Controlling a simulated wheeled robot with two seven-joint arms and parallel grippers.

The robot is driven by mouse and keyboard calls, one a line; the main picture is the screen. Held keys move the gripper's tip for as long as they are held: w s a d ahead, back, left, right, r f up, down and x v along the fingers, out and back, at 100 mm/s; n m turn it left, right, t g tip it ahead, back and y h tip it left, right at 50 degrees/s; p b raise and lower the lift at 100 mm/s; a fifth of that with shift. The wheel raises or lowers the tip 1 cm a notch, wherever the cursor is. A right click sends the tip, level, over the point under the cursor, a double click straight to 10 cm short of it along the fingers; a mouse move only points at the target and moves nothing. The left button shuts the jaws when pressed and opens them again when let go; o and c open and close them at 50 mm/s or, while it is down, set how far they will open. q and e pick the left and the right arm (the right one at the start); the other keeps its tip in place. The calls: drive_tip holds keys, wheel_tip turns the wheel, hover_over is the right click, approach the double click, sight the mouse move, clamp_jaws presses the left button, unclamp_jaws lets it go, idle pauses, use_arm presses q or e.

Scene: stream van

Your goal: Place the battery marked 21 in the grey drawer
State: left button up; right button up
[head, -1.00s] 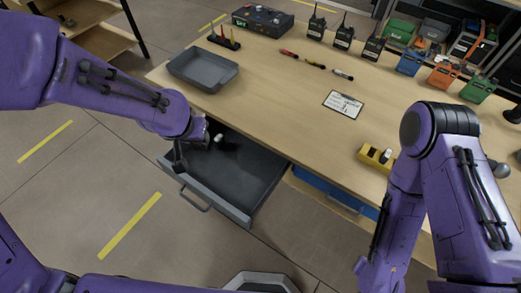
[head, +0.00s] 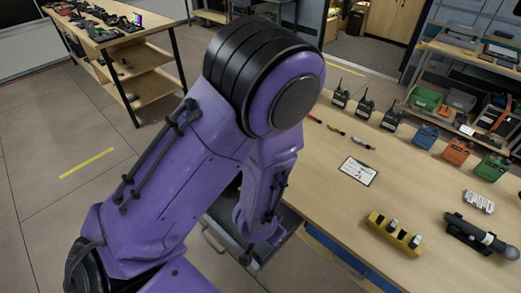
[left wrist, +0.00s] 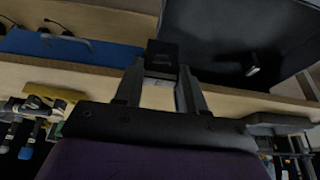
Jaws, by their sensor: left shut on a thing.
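My left gripper (left wrist: 161,74) is shut on a small dark block (left wrist: 162,55), seemingly a battery; I cannot read its faint marking. The grey drawer (head: 290,219) stands open at the table's front, largely hidden behind my left arm in the head view. In the left wrist view the drawer (left wrist: 225,35) lies beyond the fingers, up and to the right. A small whitish thing (left wrist: 252,70) lies in it. My forearm reaches down over the drawer in the head view, and the gripper there is mostly hidden. My right gripper is out of view.
A yellow holder (head: 380,222) with white-topped pieces stands on the table at the right, near a white rack (head: 478,201) and a dark flashlight-like thing (head: 470,236). A clipboard (head: 358,171) lies mid-table.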

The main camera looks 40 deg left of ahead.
use_arm(q)
drive_tip(key=w+a+f+b, duration=0.2)
drive_tip(key=w+f+b, duration=0.1)
drive_tip(key=w+a+f+b, duration=0.3)
drive_tip(key=b, duration=0.1)
drive_tip(key=w+a+f+b, duration=0.2)
drive_tip(key=w+f+b, duration=0.1)
drive_tip(key=w, duration=0.1)
drive_tip(key=shift+a+f+b, duration=0.2)
drive_tip(key=shift+a+b, duration=0.15)
drive_tip(key=shift+b, duration=0.05)
drive_tip(key=shift+w+f, duration=0.1)
drive_tip(key=shift+f, duration=0.05)
drive_tip(key=f+b, duration=0.2)
drive_tip(key=b, duration=0.1)
drive_tip(key=f+b, duration=0.1)
drive_tip(key=b, duration=0.1)
drive_tip(key=shift+w+a+f, duration=0.2)
drive_tip(key=shift+a+f, duration=0.1)
drive_tip(key=shift+f, duration=0.1)
drive_tip(key=shift+d+r, duration=0.1)
drive_tip(key=shift+r, duration=0.15)
drive_tip(key=shift+f, duration=0.1)
drive_tip(key=o, duration=1.2)
drive_tip(key=shift+c, duration=0.2)
